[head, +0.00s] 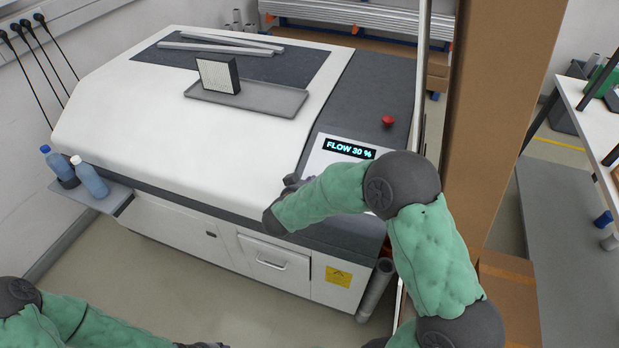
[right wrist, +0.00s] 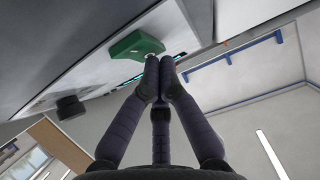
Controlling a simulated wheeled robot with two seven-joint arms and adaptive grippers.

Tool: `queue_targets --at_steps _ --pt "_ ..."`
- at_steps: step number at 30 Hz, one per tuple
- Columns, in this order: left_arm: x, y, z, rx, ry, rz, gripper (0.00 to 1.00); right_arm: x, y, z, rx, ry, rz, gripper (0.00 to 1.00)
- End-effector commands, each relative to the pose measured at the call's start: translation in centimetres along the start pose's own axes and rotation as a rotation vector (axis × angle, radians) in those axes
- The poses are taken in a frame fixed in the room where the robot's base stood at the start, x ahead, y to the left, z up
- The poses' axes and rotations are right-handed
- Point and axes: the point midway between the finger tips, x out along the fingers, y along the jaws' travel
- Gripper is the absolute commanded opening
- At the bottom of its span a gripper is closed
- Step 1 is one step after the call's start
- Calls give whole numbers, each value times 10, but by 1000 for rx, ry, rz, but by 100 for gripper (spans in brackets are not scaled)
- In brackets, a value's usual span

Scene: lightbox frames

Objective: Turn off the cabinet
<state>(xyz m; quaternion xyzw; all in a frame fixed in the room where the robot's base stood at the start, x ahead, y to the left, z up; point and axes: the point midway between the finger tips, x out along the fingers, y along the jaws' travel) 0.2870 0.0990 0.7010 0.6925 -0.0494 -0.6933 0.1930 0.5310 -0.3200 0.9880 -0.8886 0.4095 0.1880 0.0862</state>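The cabinet (head: 190,110) is a large white machine with a dark top section. Its sloped control panel (head: 318,157) carries a lit display (head: 349,149) reading "FLOW 30 %", and a red button (head: 388,120) sits behind it. My right arm covers the panel's lower part, and my right gripper is mostly hidden in the head view. In the right wrist view, my right gripper (right wrist: 160,64) has its fingertips together, just by a green block-like part (right wrist: 136,45). A dark knob-like part (right wrist: 70,107) is left of it. Only a dark edge of my left gripper (head: 205,345) shows at the bottom.
A grey tray (head: 260,98) with a pleated filter (head: 218,75) lies on the cabinet. A brown post (head: 500,110) rises close to the right of my right arm. Open floor lies in front of the cabinet.

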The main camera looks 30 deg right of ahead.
Motion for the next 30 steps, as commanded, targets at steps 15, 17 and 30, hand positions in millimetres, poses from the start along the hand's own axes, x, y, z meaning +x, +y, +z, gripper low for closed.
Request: queue_targets --at_steps 15,17,30 --pt "-9 3 0 0 0 0 40 -2 0 4 -2 -25 -1 0" --pt "-10 4 0 0 0 0 40 -4 0 6 -1 -25 -1 0" --pt "-12 4 0 0 0 0 40 -10 0 15 -3 -29 0 0"
